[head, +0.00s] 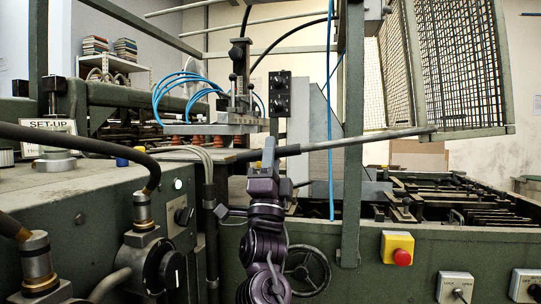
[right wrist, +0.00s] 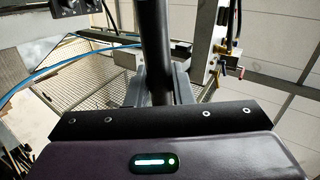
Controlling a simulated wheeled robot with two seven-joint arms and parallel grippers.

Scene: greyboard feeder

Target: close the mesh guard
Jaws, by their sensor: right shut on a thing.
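The mesh guard (head: 455,65) is a wire panel in a grey-green frame, standing raised at the upper right of the head view. A long grey bar (head: 365,139) runs left from its lower edge and ends in a dark grip. My right gripper (head: 269,153) is shut on this dark end at the middle of the head view. In the right wrist view the dark bar (right wrist: 154,45) passes between the two fingers (right wrist: 159,88), with mesh (right wrist: 97,88) behind it. The fingertips are partly hidden by the gripper body. My left gripper is not in view.
The open machine bed (head: 450,200) with dark rails lies below the guard. A green post (head: 352,100) and a blue hose (head: 331,100) stand close to the bar. Suction cups (head: 205,142) are left of my gripper. A red button (head: 401,257) is on the front panel.

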